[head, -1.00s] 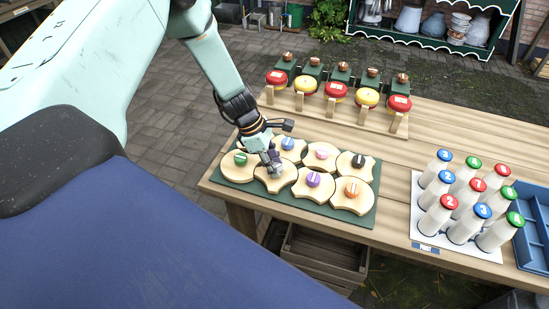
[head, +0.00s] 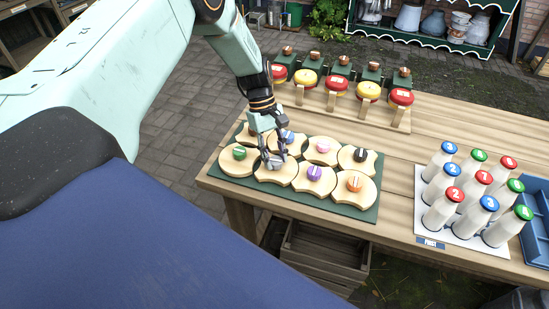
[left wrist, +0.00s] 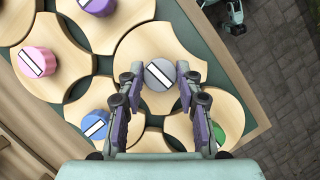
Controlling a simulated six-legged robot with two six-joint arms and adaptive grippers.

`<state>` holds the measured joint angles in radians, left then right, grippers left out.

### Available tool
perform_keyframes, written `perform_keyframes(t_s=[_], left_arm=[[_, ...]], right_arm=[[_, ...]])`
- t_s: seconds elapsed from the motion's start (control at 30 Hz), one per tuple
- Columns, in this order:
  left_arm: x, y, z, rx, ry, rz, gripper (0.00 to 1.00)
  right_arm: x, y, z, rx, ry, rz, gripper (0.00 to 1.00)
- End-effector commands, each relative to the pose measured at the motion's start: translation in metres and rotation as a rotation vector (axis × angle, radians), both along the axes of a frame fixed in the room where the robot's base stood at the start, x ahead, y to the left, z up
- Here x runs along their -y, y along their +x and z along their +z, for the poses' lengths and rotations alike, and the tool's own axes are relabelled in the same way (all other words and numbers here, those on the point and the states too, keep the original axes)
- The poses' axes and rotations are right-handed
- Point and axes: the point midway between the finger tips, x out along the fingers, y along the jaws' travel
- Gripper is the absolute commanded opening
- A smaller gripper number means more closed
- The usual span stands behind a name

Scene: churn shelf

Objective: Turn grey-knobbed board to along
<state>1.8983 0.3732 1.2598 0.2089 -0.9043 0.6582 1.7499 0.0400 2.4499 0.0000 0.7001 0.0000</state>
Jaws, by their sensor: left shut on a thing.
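The grey-knobbed board (head: 284,178) is a pale wooden piece with curved edges, in the near row of a dark green tray (head: 318,207). In the left wrist view the board (left wrist: 138,52) lies among its neighbours, and its grey knob (left wrist: 160,75) bears a white bar slanting from upper left to lower right. My left gripper (head: 272,163) comes down from above and is shut on the grey knob. Its fingertips (left wrist: 159,80) stand on either side of it. In the head view the fingers hide most of the knob. My right gripper is not in view.
Other boards fit closely around, with green (head: 239,153), blue (head: 288,136), pink (head: 323,146), purple (head: 314,173), orange (head: 354,184) and black (head: 360,155) knobs. Numbered bottles (head: 441,208) stand at right. A rack with red and yellow discs (head: 335,85) stands behind.

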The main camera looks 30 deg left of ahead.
Motion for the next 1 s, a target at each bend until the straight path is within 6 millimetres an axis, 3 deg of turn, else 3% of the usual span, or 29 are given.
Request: perform_keyframes(t_s=[0.3, 0.87, 0.9, 1.0], left_arm=[[-0.0005, 0.0015, -0.0006, 0.004, 0.003, -0.120, 0.03], [-0.0001, 0.0014, 0.0004, 0.002, 0.002, -0.147, 0.03], [-0.0001, 0.0014, 0.0004, 0.002, 0.002, -0.147, 0.37], [0.0001, 0.0013, 0.0003, 0.002, 0.001, -0.145, 0.46]], right_arm=[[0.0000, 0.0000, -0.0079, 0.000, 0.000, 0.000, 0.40], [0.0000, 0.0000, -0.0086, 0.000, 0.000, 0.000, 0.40], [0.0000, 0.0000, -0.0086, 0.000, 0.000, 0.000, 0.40], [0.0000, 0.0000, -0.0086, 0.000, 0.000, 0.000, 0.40]])
